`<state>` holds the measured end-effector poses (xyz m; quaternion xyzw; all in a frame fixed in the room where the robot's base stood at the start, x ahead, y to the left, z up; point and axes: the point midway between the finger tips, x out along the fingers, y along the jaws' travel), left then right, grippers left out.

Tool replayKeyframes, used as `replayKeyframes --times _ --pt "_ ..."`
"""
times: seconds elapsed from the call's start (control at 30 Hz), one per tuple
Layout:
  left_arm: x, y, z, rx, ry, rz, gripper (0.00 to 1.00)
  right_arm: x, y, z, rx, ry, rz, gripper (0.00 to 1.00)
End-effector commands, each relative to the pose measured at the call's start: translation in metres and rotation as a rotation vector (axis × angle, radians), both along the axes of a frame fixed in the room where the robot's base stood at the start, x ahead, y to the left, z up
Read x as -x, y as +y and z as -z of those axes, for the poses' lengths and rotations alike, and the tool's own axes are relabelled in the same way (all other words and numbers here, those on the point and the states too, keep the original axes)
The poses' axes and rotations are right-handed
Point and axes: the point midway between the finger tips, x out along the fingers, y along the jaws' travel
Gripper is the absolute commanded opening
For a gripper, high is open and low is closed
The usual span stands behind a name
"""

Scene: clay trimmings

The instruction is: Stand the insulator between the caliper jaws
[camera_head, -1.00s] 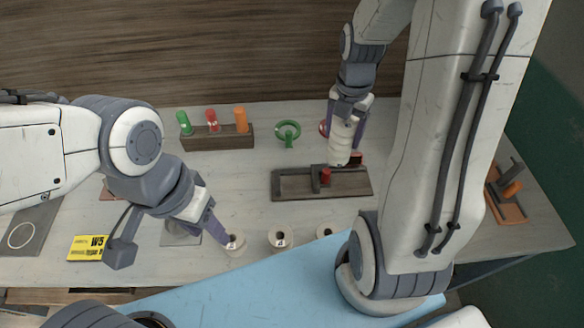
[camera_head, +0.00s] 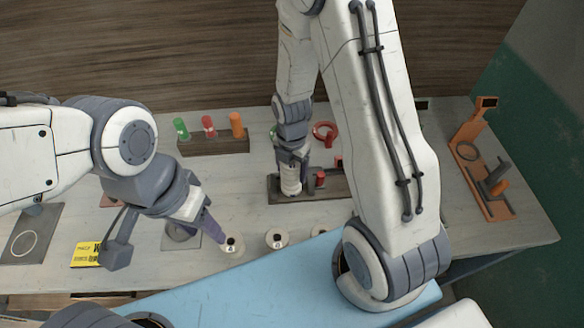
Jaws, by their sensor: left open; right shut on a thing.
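My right gripper (camera_head: 292,158) is shut on a pale ribbed insulator (camera_head: 290,183), held upright at the left end of a dark brown fixture (camera_head: 333,194). I take this fixture to be the caliper; a red post (camera_head: 320,178) and a red block (camera_head: 339,162) show on it, right of the insulator. I cannot tell whether the insulator's foot touches the base. My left gripper (camera_head: 221,239) is open beside a cream spool-like piece marked 4 (camera_head: 232,250); its fingertips are partly hidden. Another such piece marked 6 (camera_head: 277,241) stands to its right.
A brown rack (camera_head: 215,144) with green, red and orange pegs stands at the back left. A red ring (camera_head: 325,132) is behind the fixture. An orange stand (camera_head: 470,170) is at the right. A yellow card (camera_head: 87,254) lies at the left. My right arm hides part of the table.

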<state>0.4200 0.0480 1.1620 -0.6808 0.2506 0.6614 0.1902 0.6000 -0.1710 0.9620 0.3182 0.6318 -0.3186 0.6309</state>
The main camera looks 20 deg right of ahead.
Motion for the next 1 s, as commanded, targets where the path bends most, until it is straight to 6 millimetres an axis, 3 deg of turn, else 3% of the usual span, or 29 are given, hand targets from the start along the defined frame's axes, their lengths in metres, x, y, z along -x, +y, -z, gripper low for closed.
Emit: replayKeyframes --times 0.47,0.5,0.53,0.77,1.0 --pt "0.0 0.0 0.003 0.0 0.0 0.0 0.5 -0.001 0.0 0.009 0.0 -0.002 0.0 0.0" --pt "0.0 0.0 0.002 0.0 0.0 0.0 0.5 0.0 0.0 0.008 0.0 -0.001 0.0 0.9" --pt "0.0 0.0 0.001 0.0 0.0 0.0 0.5 0.0 0.0 0.007 0.0 -0.001 0.0 1.0" --pt "0.0 0.0 0.001 0.0 0.0 0.0 0.5 0.0 0.0 0.007 0.0 -0.001 0.0 1.0" --pt "0.0 0.0 0.003 0.0 0.0 0.0 0.5 -0.002 0.0 -0.013 0.0 -0.007 0.0 1.0"
